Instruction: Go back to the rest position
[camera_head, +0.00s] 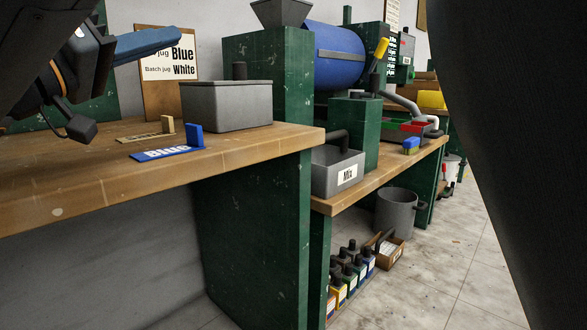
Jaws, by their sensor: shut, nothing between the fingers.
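My gripper (172,39) shows at the upper left, its blue fingers together and pointing right. It is empty and hangs in the air above the left end of the wooden bench (100,188), in front of the jug sign (180,55). Dark parts of my arm with an orange ring show to its left. A black block on a thin curved stalk hangs below the ring, over the bench. The rest of my arm is cut off by the frame.
Below stand a blue "Blue" marker (168,153), a tan marker (150,134) and a grey lidded box (227,106). Right are a grey "Mix" bin (337,173), a green post (352,130) and a blue drum (336,57). Bottles (352,273) and a bucket (399,212) sit low.

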